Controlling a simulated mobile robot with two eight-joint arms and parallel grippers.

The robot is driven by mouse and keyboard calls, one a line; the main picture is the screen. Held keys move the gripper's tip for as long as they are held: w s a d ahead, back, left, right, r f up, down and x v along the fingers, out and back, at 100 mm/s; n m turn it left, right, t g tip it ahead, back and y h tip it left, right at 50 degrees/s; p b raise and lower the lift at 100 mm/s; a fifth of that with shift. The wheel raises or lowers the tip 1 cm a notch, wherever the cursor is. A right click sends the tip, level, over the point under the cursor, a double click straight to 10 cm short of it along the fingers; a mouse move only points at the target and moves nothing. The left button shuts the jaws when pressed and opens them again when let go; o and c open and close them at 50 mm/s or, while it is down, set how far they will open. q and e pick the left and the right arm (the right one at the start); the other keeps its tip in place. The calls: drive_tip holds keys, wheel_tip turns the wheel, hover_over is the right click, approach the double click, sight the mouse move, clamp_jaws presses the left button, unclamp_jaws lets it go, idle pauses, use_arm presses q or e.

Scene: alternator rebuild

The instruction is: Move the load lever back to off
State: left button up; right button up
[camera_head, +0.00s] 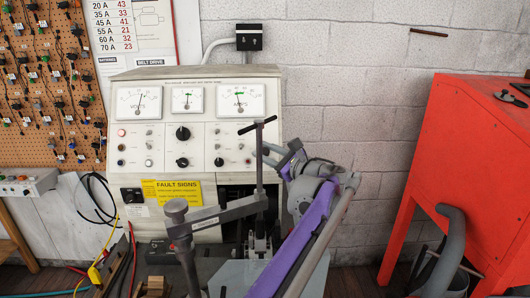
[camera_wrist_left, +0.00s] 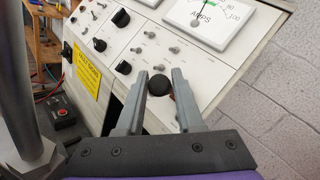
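The cream test bench (camera_head: 138,190) stands against the wall, with meters and knobs on its sloped panel. My left gripper (camera_head: 265,153) is at the right side of this panel, on the purple arm. In the left wrist view, a round black knob (camera_wrist_left: 159,86), which looks like the load lever's end, sits between the fingertips of the left gripper (camera_wrist_left: 160,80). It about fills the gap; I cannot tell whether both fingers press on it. The lever's shaft is hidden behind the knob. In the head view I cannot make this knob out. My right gripper is not in view.
A metal post with a T-handle (camera_head: 258,125) and a grey clamp arm (camera_head: 225,212) stand in front of the bench, close to my left arm. A red cabinet (camera_head: 460,150) is at the right. Cables (camera_head: 97,200) hang at the left.

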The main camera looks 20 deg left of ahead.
use_arm(q)
clamp_jaws()
idle(1.1)
